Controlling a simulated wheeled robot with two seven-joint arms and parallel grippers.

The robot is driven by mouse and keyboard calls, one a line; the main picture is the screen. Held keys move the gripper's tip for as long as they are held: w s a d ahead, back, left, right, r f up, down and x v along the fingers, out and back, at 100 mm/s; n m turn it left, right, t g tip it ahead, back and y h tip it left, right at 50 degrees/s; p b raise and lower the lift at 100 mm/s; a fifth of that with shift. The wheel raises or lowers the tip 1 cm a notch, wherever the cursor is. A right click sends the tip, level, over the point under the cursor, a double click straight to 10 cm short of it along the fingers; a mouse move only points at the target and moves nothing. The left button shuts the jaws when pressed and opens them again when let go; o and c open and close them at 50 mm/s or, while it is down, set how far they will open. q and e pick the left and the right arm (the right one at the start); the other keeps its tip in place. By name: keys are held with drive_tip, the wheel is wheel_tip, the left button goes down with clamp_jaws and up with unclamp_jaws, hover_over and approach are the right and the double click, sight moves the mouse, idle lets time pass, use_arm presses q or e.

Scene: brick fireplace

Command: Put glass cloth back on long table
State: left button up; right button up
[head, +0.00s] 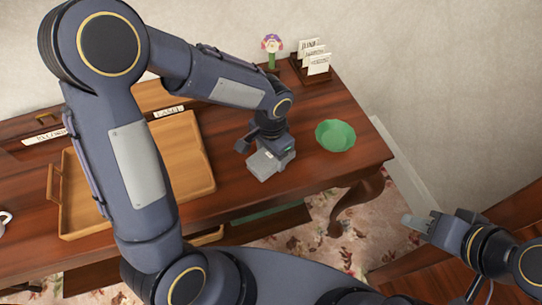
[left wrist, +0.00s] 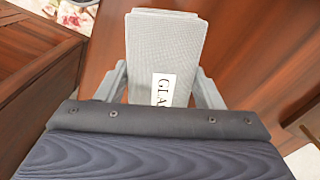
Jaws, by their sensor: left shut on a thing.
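The glass cloth is a folded grey textured cloth with a white label reading "GLA", partly hidden, in the left wrist view (left wrist: 165,45). It sits between the two fingers of my left gripper (left wrist: 163,88), which is shut on it. In the head view my left gripper (head: 268,160) is low over the long table (head: 235,195), between the wooden tray and the green bowl. I cannot tell whether the cloth touches the tabletop. My right gripper (head: 420,222) is off the table's right end, holding nothing visible; its jaw opening is unclear.
A wooden tray (head: 203,165) with a label behind it lies left of my gripper. A green scalloped bowl (head: 335,135) stands to the right. A card holder (head: 315,68) and a small flower figure (head: 272,50) stand at the back. Bare tabletop lies in front of the bowl.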

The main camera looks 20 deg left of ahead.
use_arm(q)
drive_tip(key=shift+f, duration=0.85)
drive_tip(key=shift+f, duration=0.1)
drive_tip(key=o, duration=0.9)
drive_tip(key=shift+o, duration=0.2)
